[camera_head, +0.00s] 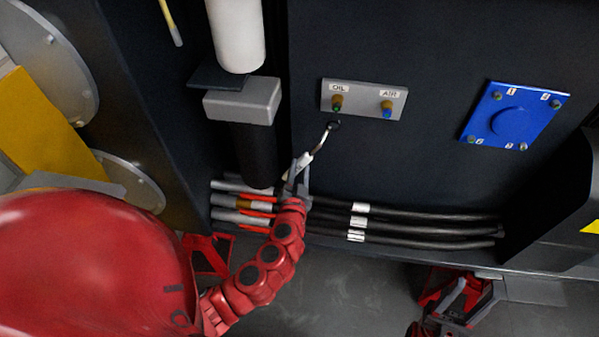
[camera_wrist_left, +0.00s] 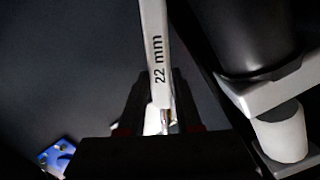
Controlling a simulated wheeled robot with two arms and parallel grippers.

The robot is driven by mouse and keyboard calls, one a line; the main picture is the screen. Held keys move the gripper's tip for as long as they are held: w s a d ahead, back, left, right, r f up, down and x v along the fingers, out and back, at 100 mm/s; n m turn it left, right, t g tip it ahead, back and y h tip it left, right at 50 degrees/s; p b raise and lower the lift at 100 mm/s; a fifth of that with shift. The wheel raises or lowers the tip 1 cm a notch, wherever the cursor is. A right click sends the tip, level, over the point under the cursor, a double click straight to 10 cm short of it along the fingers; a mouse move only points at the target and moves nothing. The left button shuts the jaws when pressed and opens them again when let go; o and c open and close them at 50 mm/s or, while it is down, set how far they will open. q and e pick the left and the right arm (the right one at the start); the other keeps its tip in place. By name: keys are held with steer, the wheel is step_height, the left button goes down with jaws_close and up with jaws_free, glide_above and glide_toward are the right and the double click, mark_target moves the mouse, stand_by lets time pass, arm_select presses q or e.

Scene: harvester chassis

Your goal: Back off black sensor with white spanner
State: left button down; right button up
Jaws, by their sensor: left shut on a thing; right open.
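The white spanner (camera_head: 319,146) is in my left gripper (camera_head: 298,172) in the head view. It points up and right from the fingers. In the left wrist view its shank (camera_wrist_left: 155,50) reads "22 mm" and rises from between the dark fingers. The small black sensor (camera_head: 334,125) is on the dark wall, below the OIL label. The spanner's far end is at the sensor; I cannot tell whether its jaw is around it. My right gripper (camera_head: 468,297) is open and empty, low at the right.
A grey plate (camera_head: 362,100) with OIL and AIR fittings is just above the sensor. A blue plate (camera_head: 512,118) with numbered bolts is to the right. A white and black cylinder (camera_head: 236,35) is at the left. Dark hoses (camera_head: 410,222) run along the wall below.

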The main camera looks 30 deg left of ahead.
arm_select(q)
steer(key=x, duration=0.4)
steer(key=shift+w+d+r, duration=0.1)
steer(key=shift+w+r, duration=0.05)
steer(key=shift+r, duration=0.2)
steer(key=shift+b, duration=0.85)
stand_by(0.6)
stand_by(0.5)
steer(key=shift+w, duration=0.8)
steer(key=shift+w+a, duration=0.1)
steer(key=shift+a, duration=0.15)
